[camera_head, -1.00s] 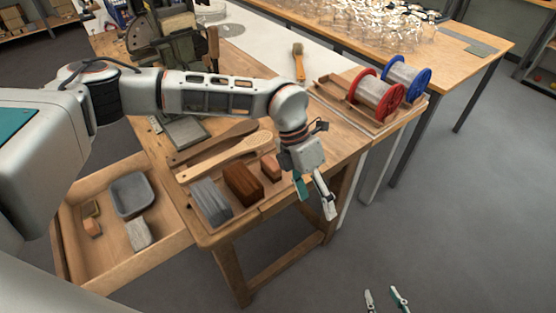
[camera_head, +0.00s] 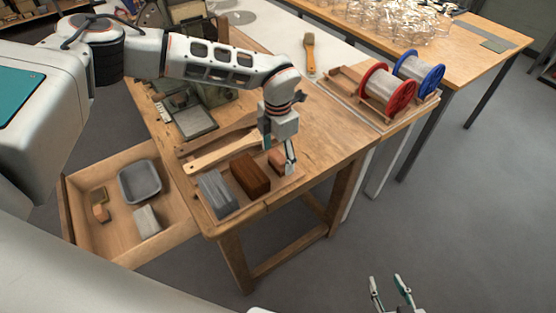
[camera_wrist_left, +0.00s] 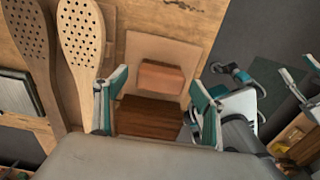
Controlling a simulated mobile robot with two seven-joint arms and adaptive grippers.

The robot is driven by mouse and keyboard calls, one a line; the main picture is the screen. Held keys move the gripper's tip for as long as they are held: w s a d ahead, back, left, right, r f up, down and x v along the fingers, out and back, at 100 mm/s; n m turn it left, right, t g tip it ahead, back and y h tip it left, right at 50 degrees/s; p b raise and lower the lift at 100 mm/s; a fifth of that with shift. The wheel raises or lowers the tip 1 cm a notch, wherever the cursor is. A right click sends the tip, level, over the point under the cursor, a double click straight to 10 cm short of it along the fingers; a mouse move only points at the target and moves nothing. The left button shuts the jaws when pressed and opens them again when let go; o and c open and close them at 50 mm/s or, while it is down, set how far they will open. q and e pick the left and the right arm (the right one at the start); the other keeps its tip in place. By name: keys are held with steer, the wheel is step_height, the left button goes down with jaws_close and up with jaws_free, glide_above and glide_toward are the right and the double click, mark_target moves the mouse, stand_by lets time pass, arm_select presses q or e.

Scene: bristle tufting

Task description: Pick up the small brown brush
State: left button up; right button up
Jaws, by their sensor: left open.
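The small brown brush (camera_head: 276,159), a small reddish-brown block, lies at the right end of a shallow wooden tray on the workbench. My left gripper (camera_head: 279,150) is open above it, fingers pointing down and partly covering it. In the left wrist view the small brown brush (camera_wrist_left: 161,77) lies just ahead of and between the spread fingers of the left gripper (camera_wrist_left: 157,98), with no clear contact. A larger dark brown block (camera_head: 250,175) lies beside it, nearer the palm in the wrist view (camera_wrist_left: 150,116). My right gripper (camera_head: 388,282) is open and empty over the floor.
A grey block (camera_head: 217,194) lies at the tray's left end. Wooden paddles (camera_head: 222,153) lie behind the tray. An open drawer (camera_head: 120,242) holds a grey dish (camera_head: 139,181). Wire spools (camera_head: 388,88) and an orange-handled brush (camera_head: 310,55) are further back. The bench right of the tray is clear.

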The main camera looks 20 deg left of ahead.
arm_select(q)
steer(key=shift+f, duration=0.4)
steer(key=shift+c, duration=0.3)
steer(key=c, duration=1.1)
steer(key=shift+r, duration=0.1)
